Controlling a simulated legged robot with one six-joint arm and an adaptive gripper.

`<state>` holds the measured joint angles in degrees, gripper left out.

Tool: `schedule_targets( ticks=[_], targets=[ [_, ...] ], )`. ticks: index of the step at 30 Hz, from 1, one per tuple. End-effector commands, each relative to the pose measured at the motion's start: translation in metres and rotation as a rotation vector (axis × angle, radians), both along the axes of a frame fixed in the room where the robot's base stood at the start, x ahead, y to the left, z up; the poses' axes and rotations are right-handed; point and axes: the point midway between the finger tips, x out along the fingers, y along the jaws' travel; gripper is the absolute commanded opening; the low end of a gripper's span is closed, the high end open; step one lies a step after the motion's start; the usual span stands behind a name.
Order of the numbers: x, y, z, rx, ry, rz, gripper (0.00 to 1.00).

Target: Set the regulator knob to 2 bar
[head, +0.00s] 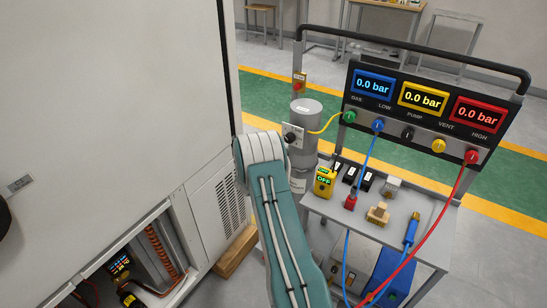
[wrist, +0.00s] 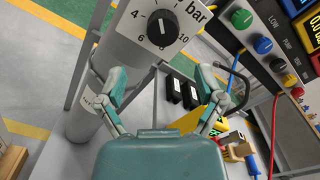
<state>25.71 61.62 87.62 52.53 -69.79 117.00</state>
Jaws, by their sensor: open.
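The black regulator knob (wrist: 163,19) sits on a white dial plate at the top of the wrist view. The numbers 4, 6, 8, 10 and "bar" show; the dial's upper part is cut off. A light mark on the knob points roughly up, but I cannot tell its exact setting. In the head view the knob (head: 289,138) is small, on the grey cylinder (head: 305,118). My gripper (wrist: 160,82) is open and empty, its two fingers spread below the knob in the wrist picture, apart from it. In the head view my arm hides the gripper.
A panel (head: 424,105) has blue, yellow and red displays, each reading 0.0 bar. A cart shelf (head: 400,200) below holds a yellow meter (head: 324,181), black blocks and fittings. Blue and red hoses hang beside it. A large white cabinet (head: 110,110) stands at left.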

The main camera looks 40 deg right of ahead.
Motion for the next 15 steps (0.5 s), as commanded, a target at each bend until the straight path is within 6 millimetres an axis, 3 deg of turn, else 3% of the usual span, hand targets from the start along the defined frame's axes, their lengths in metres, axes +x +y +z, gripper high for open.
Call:
schedule_targets(
  ticks=[6,15],
  targets=[
    [-0.009,0.031,-0.001,0.001,0.001,0.000,0.87],
    [-0.011,0.038,-0.001,0.001,0.000,-0.001,0.87]
  ],
)
